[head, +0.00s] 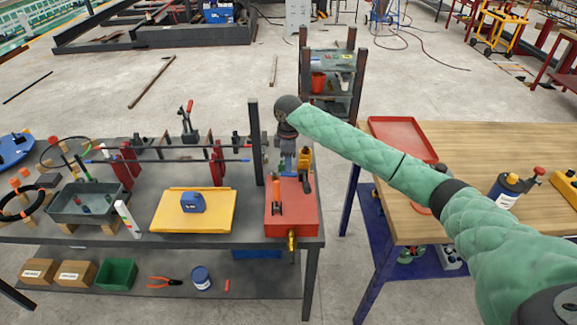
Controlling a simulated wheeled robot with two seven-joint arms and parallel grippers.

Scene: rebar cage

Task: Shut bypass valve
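A red box (291,218) sits at the right end of the dark workbench. A lever with an orange handle (277,192) stands on its top. A yellow-orange fitting (305,168) is behind it, and a brass fitting (291,240) hangs at the box's front edge. I cannot tell which of these is the bypass valve. My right arm reaches in from the right, and my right gripper (288,164) points down at the back of the red box, between the lever and the yellow-orange fitting. Its fingertips are too small to read, and contact is unclear. My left gripper is out of view.
A yellow tray (170,213) with a blue container (192,202) lies left of the red box. A dark post (256,140) rises close behind it. A wooden table (490,150) with a red tray (402,128) stands right, across a floor gap.

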